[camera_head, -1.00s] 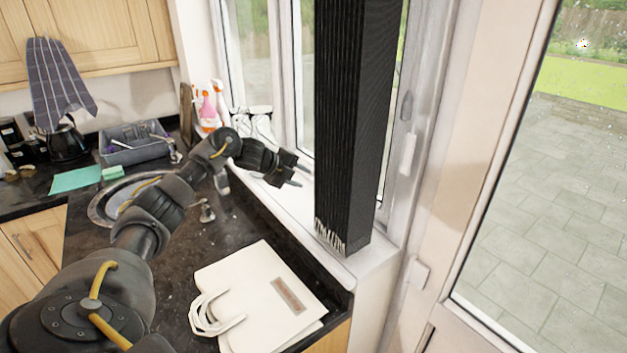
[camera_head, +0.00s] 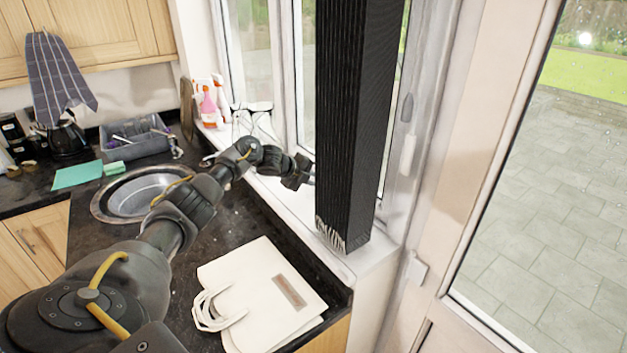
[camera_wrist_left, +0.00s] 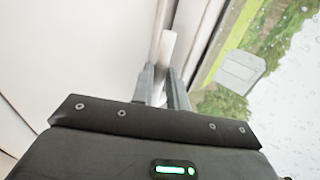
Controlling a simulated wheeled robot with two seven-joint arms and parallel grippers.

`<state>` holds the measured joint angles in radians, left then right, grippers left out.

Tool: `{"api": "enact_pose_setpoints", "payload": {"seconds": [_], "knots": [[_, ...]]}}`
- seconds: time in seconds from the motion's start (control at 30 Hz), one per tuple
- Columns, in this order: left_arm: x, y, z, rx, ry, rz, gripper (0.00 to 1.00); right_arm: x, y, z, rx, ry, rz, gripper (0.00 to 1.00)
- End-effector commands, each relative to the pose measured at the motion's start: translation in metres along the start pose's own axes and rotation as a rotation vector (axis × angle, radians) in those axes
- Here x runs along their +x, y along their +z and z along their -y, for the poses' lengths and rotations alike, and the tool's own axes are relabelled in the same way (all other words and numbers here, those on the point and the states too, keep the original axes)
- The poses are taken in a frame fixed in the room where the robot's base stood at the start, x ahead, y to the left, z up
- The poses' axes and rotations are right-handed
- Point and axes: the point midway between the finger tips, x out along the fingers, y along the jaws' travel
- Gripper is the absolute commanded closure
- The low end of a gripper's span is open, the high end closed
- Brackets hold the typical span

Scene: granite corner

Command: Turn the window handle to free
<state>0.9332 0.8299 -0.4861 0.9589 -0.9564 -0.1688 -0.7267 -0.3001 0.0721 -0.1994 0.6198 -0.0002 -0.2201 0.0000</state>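The window handle (camera_wrist_left: 168,48) is a pale, slim bar on the white window frame in the left wrist view. My left gripper (camera_wrist_left: 162,82) points at it, its two grey fingers apart on either side of the bar's lower end. I cannot tell whether they touch it. In the head view my left gripper (camera_head: 308,175) reaches the window beside a tall black ribbed column, which partly hides the fingertips. The handle at the gripper cannot be made out there. My right gripper is in neither view.
The black ribbed column (camera_head: 345,120) stands on the sill close to my left gripper. Spray bottles (camera_head: 209,103) and glasses stand on the sill further left. A white bag (camera_head: 262,295) lies on the dark worktop below my arm, near the round sink (camera_head: 110,207).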

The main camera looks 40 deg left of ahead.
Motion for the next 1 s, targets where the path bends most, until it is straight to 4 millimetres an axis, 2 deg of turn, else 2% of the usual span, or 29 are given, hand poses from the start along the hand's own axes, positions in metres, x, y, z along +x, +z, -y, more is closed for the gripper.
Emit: {"api": "enact_pose_setpoints", "payload": {"seconds": [0.1, 0.57, 1.0], "knots": [[0.0, 0.0, 0.0, 0.0, 0.0, -0.001, 1.0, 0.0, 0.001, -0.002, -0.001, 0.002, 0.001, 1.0], [-0.002, -0.001, 0.002, 0.038, 0.003, 0.027, 1.0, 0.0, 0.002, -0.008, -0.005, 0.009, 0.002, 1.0], [-0.012, -0.012, 0.016, 0.274, 0.012, 0.213, 1.0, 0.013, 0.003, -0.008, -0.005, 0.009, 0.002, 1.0]]}}
